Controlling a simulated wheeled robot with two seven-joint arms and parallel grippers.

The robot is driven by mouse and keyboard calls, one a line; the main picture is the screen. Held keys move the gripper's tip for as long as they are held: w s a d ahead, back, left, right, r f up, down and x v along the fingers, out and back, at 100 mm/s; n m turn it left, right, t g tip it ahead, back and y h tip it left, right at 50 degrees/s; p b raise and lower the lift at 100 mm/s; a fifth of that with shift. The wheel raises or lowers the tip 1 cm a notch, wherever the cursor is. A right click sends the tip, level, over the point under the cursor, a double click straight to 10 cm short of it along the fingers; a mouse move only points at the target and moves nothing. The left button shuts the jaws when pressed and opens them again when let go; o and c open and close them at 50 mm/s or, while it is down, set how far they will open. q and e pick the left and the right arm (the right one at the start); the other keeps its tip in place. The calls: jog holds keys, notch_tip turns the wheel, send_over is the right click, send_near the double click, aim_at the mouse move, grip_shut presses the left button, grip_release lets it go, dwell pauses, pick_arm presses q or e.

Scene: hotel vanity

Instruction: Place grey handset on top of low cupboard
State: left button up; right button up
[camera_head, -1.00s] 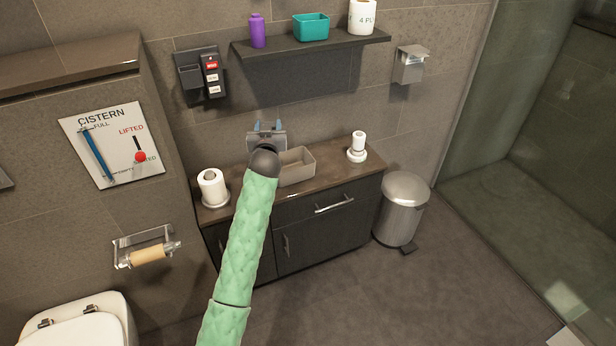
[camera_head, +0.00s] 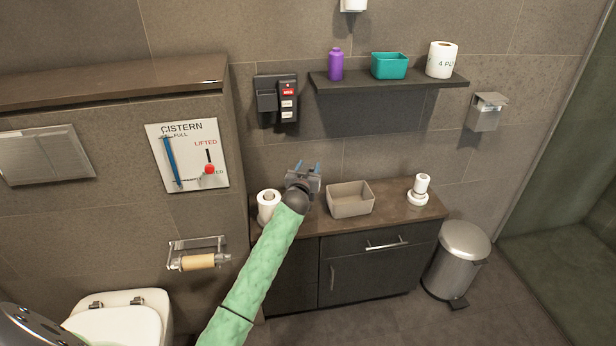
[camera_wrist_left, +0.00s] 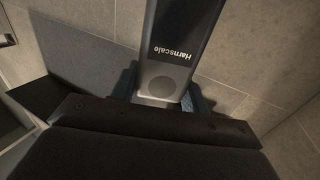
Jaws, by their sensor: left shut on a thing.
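My left gripper (camera_head: 303,172) is shut on the grey handset. The handset (camera_wrist_left: 178,48) shows in the left wrist view as a grey body with a dark face reading "Harnscale", between the two blue fingers. In the head view the handset cannot be made out behind the gripper. The low cupboard (camera_head: 372,245) has dark doors and a brown top (camera_head: 392,212). The gripper appears over the back left of this top, between a toilet roll and a box; its height above the top is unclear. My right gripper is not in view.
On the cupboard top stand a toilet roll (camera_head: 268,206), a beige open box (camera_head: 350,200) and a white stacked item (camera_head: 419,190). A wall shelf (camera_head: 388,80) hangs above. A wall unit (camera_head: 276,98) is behind the gripper. A bin (camera_head: 459,258) stands right.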

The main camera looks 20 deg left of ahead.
pick_arm(q)
jog(key=f, duration=0.4)
jog(key=shift+a+f, duration=0.1)
jog(key=shift+a, duration=0.1)
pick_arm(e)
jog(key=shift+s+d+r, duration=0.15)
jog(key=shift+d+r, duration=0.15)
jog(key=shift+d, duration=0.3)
pick_arm(q)
jog(key=shift+f, duration=0.1)
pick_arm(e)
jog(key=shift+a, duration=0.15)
pick_arm(q)
jog(key=o, duration=1.3)
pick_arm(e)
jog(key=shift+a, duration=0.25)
